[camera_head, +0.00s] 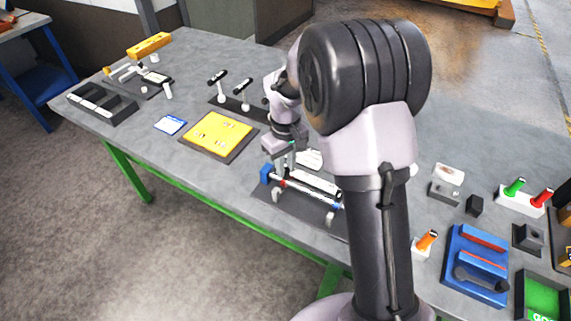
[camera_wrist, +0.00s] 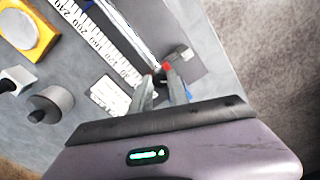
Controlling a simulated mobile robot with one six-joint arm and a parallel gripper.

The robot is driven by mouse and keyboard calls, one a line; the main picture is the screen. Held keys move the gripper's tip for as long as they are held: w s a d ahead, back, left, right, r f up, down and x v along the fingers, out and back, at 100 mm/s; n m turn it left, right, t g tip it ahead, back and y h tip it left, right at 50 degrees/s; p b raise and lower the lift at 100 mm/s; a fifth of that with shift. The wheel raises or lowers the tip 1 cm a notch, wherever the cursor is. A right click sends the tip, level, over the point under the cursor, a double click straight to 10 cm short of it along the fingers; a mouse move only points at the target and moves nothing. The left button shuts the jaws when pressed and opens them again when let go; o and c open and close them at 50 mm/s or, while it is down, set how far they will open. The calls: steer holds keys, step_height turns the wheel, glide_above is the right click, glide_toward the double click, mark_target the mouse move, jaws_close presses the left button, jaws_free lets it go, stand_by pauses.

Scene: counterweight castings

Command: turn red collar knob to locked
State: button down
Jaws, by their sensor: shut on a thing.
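The red collar knob (camera_wrist: 167,66) shows as a small red patch at my fingertips in the wrist view; the fingers hide most of it. In the head view, a small red spot of the collar (camera_head: 283,184) shows on the pale rod (camera_head: 300,190), close to the blue end block (camera_head: 265,173). My gripper (camera_head: 287,168) points down over this end of the rod. In the wrist view, my gripper (camera_wrist: 159,76) is shut on the knob, with a finger on each side. The knob's turn position cannot be read.
A numbered white scale (camera_wrist: 97,42) runs beside the rod. A grey cylinder (camera_wrist: 50,104) and a yellow part (camera_wrist: 28,35) lie left in the wrist view. A yellow board (camera_head: 217,133) and small levers (camera_head: 244,88) stand near my gripper. A blue tray (camera_head: 475,262) is at the right.

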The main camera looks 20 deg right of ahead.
mark_target(286, 170)
steer(key=m, duration=0.5)
steer(key=shift+m, duration=2.4)
steer(key=c, duration=1.3)
jaws_free()
steer(key=shift+o, duration=0.2)
step_height(286, 170, up, 17)
steer(key=p, duration=0.5)
steer(key=shift+r, duration=0.2)
